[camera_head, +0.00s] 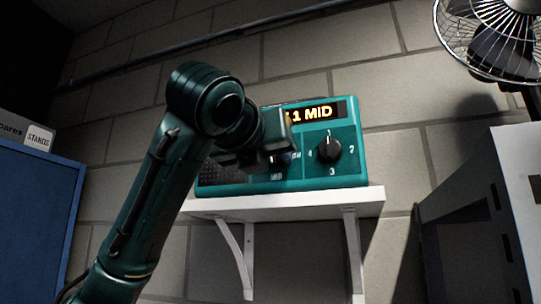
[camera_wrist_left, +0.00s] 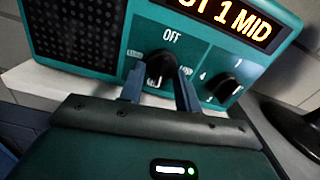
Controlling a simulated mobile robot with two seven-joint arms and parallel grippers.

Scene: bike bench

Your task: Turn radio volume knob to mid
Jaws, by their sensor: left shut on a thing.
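The teal radio (camera_head: 356,170) sits on a white wall shelf; its orange display (camera_head: 318,112) ends in "1 MID", and in the left wrist view the display (camera_wrist_left: 235,14) also reads MID. The black volume knob (camera_wrist_left: 161,64) has OFF printed above it and other labels around it. My left gripper (camera_wrist_left: 159,88) has one finger on each side of this knob and is shut on it. In the head view my left gripper (camera_head: 272,158) hides most of that knob. My right gripper is not in view.
A second black knob (camera_head: 329,149) with numbers around it is to the right of the volume knob. The white shelf (camera_head: 300,205) has brackets below. A fan (camera_head: 502,40) is at upper right, a blue board (camera_head: 35,215) at left, and a dark cabinet (camera_head: 470,215) at right.

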